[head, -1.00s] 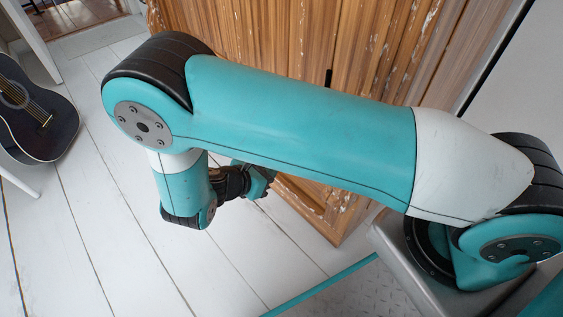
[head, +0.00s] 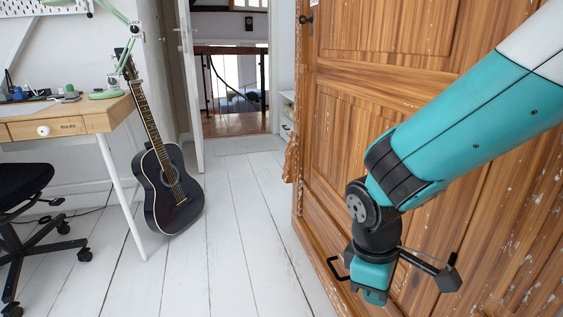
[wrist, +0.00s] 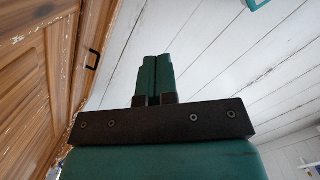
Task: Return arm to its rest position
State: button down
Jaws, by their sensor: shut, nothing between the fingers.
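My gripper (head: 375,296) hangs at the end of my teal arm in the lower right of the head view, in front of the wooden wardrobe (head: 345,140). In the wrist view its two green fingers (wrist: 157,62) lie side by side, shut, with nothing between them. The arm comes in from the upper right of the head view and slopes down to the gripper. The fingertips are small in the head view.
The wardrobe's black handle (head: 335,268) is close left of the gripper. A guitar (head: 172,190) leans by a desk (head: 75,122) with a black chair (head: 25,215). White floorboards (head: 235,220) lie clear toward an open doorway (head: 235,85).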

jog(key=s+r+m+y+p, duration=0.4)
jog(key=s+r+y, duration=0.2)
jog(key=s+r, duration=0.9)
notch_tip(320, 180, up, 38)
jog(key=w+p, duration=0.2)
jog(key=p, duration=3.3)
jog(key=shift+w+a+f+t+p, duration=0.2)
jog(key=shift+a+t+p, duration=0.1)
jog(key=shift+p, duration=0.1)
